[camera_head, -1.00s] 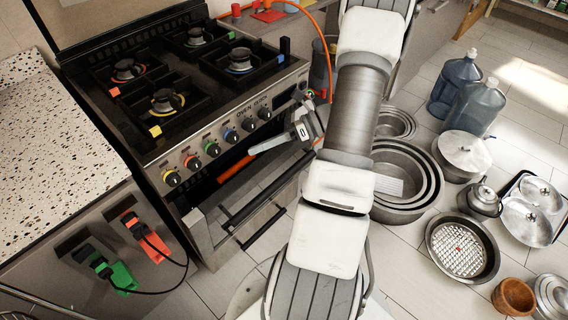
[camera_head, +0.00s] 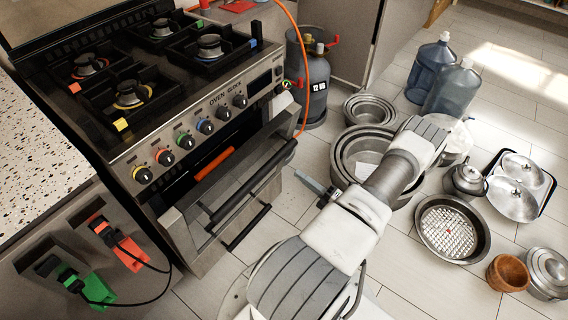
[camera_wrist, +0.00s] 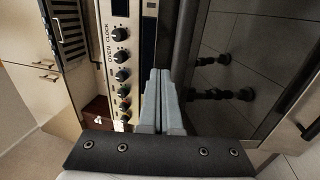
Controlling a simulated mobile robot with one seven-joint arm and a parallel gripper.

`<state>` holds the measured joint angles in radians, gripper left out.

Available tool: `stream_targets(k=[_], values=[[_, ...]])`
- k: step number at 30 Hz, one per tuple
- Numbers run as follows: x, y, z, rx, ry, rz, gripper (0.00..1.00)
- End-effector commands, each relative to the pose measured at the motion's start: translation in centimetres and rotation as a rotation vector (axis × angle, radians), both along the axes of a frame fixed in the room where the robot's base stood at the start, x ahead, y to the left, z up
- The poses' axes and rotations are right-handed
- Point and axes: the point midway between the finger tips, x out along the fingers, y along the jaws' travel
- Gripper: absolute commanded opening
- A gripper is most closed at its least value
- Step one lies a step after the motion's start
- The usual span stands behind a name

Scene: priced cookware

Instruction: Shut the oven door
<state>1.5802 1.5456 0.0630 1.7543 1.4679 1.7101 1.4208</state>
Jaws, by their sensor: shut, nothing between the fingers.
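The oven (camera_head: 190,135) stands at the left in the head view, with a row of coloured knobs on its front. Its door (camera_head: 240,165) is partly open, tilted out at the top, with a dark bar handle (camera_head: 245,185) across it. An orange item (camera_head: 213,163) shows in the gap above the door. My gripper (camera_head: 304,178) is shut and empty, to the right of the door in the head view, apart from the handle. In the wrist view, my shut fingers (camera_wrist: 160,100) lie between the knob panel (camera_wrist: 121,65) and a dark glossy panel; contact cannot be told.
A gas cylinder (camera_head: 310,85) with an orange hose stands right of the oven. Nested metal pots (camera_head: 345,150), water jugs (camera_head: 455,90), a round pan (camera_head: 452,228) and a wooden bowl (camera_head: 510,272) cover the floor at right. A speckled counter (camera_head: 35,160) is at left.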

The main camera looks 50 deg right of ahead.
Motion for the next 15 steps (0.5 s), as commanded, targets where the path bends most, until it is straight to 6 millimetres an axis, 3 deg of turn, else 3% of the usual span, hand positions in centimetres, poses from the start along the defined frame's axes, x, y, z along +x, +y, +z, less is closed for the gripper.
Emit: stream_targets(k=[15], values=[[10.0, 0.9, 2.1, -0.004, 0.000, 0.008, 0.00]])
